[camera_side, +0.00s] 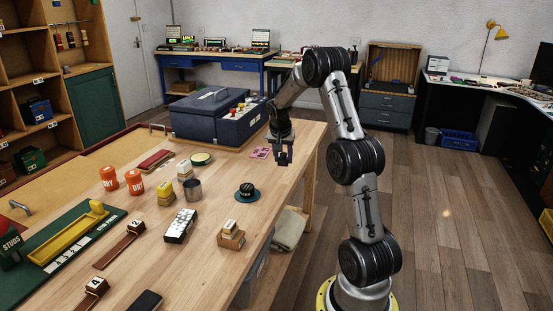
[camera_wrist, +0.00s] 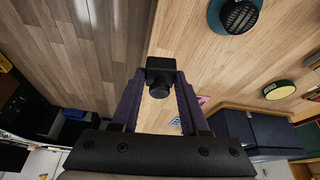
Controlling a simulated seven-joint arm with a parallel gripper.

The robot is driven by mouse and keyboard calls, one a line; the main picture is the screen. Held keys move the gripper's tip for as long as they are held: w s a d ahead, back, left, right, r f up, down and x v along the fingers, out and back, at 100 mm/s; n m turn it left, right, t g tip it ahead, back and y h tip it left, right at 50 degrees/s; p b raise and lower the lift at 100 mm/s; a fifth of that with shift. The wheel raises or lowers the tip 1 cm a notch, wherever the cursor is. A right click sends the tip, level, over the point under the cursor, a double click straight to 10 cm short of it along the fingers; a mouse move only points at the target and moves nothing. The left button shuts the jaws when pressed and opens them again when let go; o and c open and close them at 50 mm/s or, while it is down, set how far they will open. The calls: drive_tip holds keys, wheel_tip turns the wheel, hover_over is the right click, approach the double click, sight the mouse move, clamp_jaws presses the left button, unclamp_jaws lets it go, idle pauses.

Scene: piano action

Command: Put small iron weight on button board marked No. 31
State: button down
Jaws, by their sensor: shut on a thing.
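My gripper (camera_side: 284,158) is above the far right part of the wooden table, near its right edge. It points down. In the wrist view my gripper (camera_wrist: 160,98) is shut on a small dark weight (camera_wrist: 160,78), held at the fingertips. The weight is clear of the table, and its details are too dark to tell. I cannot read a No. 31 on any board. A black block with white tops (camera_side: 180,226) sits mid-table. Brown strips marked 2 (camera_side: 121,244) and 4 (camera_side: 91,296) lie nearer the front.
A dark round piece on a teal disc (camera_side: 247,193) sits near the right edge, also in the wrist view (camera_wrist: 238,15). Orange jars (camera_side: 134,182), a metal cup (camera_side: 193,190), a wooden block (camera_side: 231,238) and a blue case (camera_side: 205,115) stand around. Bare wood lies between them.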

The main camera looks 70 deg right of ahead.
drive_tip(key=shift+s+a+r, duration=0.1)
drive_tip(key=shift+s+a, duration=0.2)
drive_tip(key=w+a+r+n+t+y, duration=0.15)
drive_tip(key=w+a+n, duration=0.3)
drive_tip(key=a, duration=1.15)
drive_tip(key=w+a+r+n+t, duration=0.1)
drive_tip(key=w+a+r+n, duration=0.35)
drive_tip(key=a, duration=1.05)
drive_tip(key=m, duration=0.2)
hover_over(180, 220)
drive_tip(key=s+a, duration=0.1)
drive_tip(key=f, duration=1.2)
drive_tip(key=shift+s+a+f, duration=0.2)
drive_tip(key=shift+f, duration=0.1)
drive_tip(key=shift+w+f, duration=0.1)
drive_tip(key=shift+f, duration=1.55)
